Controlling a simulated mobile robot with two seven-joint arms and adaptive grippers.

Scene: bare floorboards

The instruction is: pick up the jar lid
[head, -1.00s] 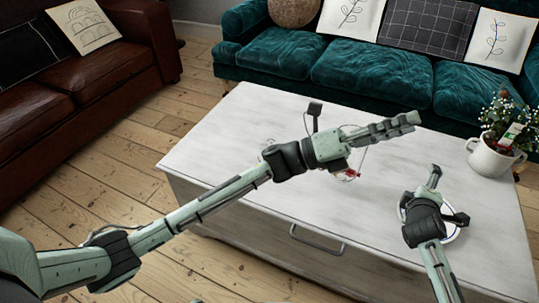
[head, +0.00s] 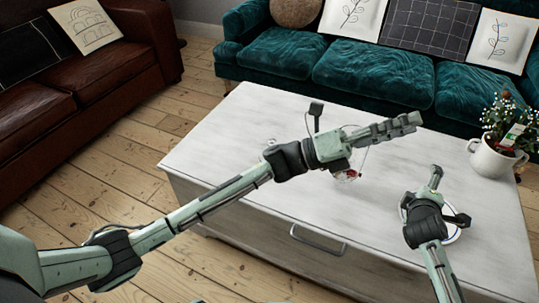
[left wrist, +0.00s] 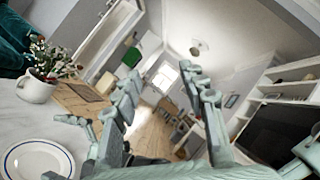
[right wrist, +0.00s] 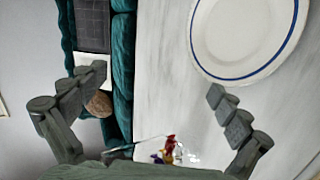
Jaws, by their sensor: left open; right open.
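I cannot make out a jar lid for certain. A small red item (head: 346,176) lies on the white table, partly hidden behind my left arm. In the right wrist view a small cluster of red, yellow and purple pieces (right wrist: 170,150) with a clear part shows at the bottom, partly cut off by the gripper. My left gripper (head: 388,128) is above the table, open and empty, its fingers spread in the left wrist view (left wrist: 166,88). My right gripper (head: 435,175) is over the plate in the head view, open and empty; its fingers show apart in the right wrist view (right wrist: 158,84).
A white plate with a blue ring (right wrist: 280,52) is on the white table (head: 245,125). A white cup with a flowering plant (head: 490,158) stands at the table's right edge. A teal sofa (head: 375,75) is behind, a brown sofa (head: 85,85) at left. The table's left part is clear.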

